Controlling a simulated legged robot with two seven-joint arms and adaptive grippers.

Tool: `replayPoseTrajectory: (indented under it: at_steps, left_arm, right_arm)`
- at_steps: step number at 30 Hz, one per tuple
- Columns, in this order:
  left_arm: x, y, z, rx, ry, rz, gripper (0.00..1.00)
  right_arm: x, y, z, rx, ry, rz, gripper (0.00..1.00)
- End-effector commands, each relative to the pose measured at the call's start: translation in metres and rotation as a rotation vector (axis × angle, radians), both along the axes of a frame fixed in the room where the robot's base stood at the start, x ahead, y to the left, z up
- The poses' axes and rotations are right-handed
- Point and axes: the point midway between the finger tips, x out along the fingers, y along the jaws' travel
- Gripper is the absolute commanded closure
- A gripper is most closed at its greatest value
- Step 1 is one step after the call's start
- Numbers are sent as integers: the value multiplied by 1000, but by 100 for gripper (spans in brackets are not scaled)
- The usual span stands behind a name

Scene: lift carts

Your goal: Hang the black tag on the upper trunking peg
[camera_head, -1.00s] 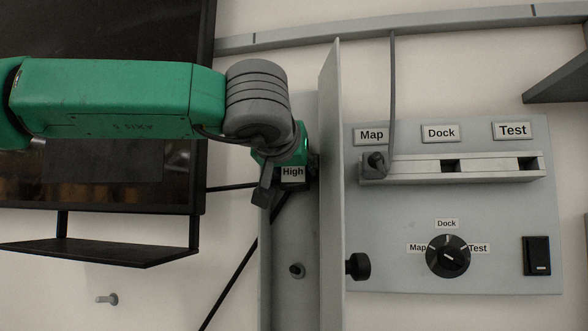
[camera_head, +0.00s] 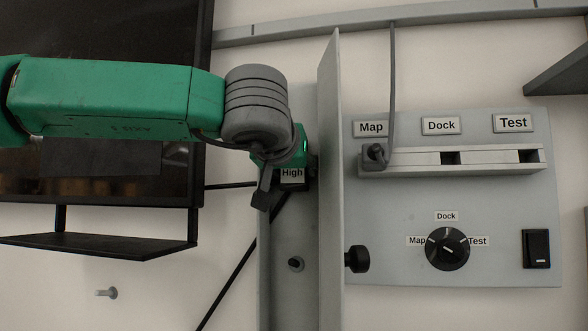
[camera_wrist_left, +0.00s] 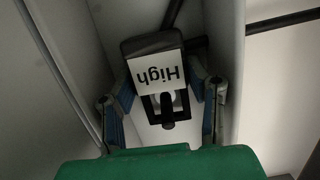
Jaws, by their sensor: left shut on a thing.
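The black tag (camera_head: 292,186) with a white "High" label is at the upper part of the grey trunking (camera_head: 331,230). My left gripper (camera_head: 277,186) is shut on it, with a dark finger beside the label. In the left wrist view the tag (camera_wrist_left: 152,46) sits between the two blue-grey fingers, its label upside down. A framed opening with a dark piece and a pale round shape shows below the label. I cannot tell whether a peg passes through it. The upper peg is not clearly visible in the head view. A lower peg (camera_head: 296,263) is bare. My right gripper is not in view.
The trunking's tall side wall stands close to the right of my gripper. Beyond it is a panel (camera_head: 400,210) with a slotted rail, a dial (camera_head: 447,249) and a switch. A black screen (camera_head: 100,90) and shelf (camera_head: 100,244) are at left.

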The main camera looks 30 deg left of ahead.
Motion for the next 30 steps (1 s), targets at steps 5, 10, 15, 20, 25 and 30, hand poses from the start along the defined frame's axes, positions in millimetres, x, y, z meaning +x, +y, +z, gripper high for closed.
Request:
replayPoseTrajectory:
  at_steps: [5, 10, 15, 20, 25, 30]
  left_arm:
    - [0, 0, 0, 0, 1, 0, 33]
    - [0, 0, 0, 0, 1, -1, 33]
    - [-8, -3, 2, 0, 0, -3, 33]
    - [-38, -12, 8, 2, -3, -4, 33]
    - [-75, -23, 16, 0, -4, -4, 33]
    - [-96, -29, 19, 0, 2, -1, 33]
  right_arm:
    - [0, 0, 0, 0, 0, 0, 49]
    - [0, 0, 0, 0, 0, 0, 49]
    - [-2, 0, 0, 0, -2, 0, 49]
    - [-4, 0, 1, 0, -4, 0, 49]
    - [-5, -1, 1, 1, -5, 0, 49]
    - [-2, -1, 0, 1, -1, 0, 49]
